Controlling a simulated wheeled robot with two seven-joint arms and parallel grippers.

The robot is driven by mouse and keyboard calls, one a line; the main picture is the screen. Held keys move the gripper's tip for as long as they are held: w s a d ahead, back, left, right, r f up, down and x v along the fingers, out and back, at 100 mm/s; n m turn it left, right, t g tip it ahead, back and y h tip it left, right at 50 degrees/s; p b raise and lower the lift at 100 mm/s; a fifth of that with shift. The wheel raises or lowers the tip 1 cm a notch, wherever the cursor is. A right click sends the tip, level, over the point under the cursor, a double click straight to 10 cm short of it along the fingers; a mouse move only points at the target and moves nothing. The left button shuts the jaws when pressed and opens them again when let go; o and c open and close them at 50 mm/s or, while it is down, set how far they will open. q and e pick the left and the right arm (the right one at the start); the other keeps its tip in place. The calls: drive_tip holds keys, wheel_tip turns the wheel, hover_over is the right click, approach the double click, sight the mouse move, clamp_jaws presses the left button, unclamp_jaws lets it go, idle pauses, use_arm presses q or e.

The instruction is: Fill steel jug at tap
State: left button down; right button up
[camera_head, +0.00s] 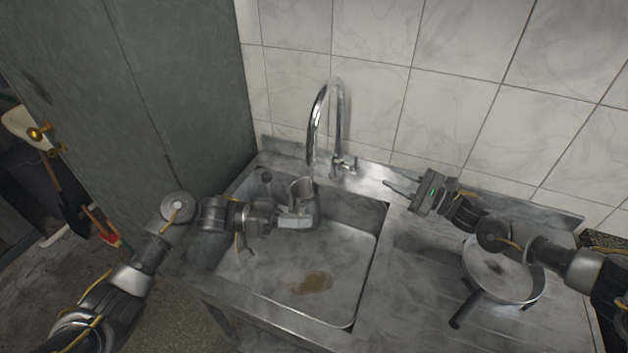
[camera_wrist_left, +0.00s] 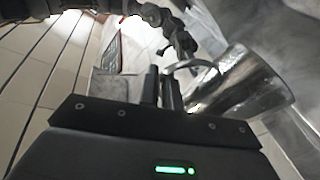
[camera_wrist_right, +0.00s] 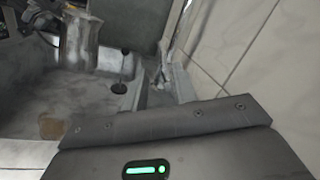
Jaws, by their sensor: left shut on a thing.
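The steel jug (camera_head: 305,192) is upright in the sink, below the spout of the chrome tap (camera_head: 339,120). My left gripper (camera_head: 287,217) is shut on the jug's handle side; the handle is mostly hidden in the head view. The left wrist view shows the closed fingers (camera_wrist_left: 165,90) beside the jug (camera_wrist_left: 240,85). The jug also shows in the right wrist view (camera_wrist_right: 80,42). I cannot tell whether water is running or in the jug. My right gripper (camera_head: 398,193) is open and empty, right of the tap above the counter.
The sink basin (camera_head: 345,260) has a brown stain on its floor. A frying pan (camera_head: 505,275) stands on the drainboard at right, under my right arm. A grey-green cabinet (camera_head: 185,90) stands at left and a tiled wall (camera_head: 450,80) behind.

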use_arm(q)
drive_tip(key=s+a, duration=0.1)
drive_tip(key=a, duration=0.2)
drive_tip(key=s+a, duration=0.1)
drive_tip(key=shift+s+a, duration=0.15)
drive_tip(key=shift+s, duration=0.15)
use_arm(e)
drive_tip(key=shift+o, duration=0.4)
drive_tip(key=m+t+h, duration=0.7)
drive_tip(key=m+h, duration=1.2)
drive_tip(key=h, duration=0.1)
approach(356, 162)
drive_tip(key=x, duration=1.2)
drive_tip(key=shift+w+f, duration=0.1)
drive_tip(key=shift+w, duration=0.25)
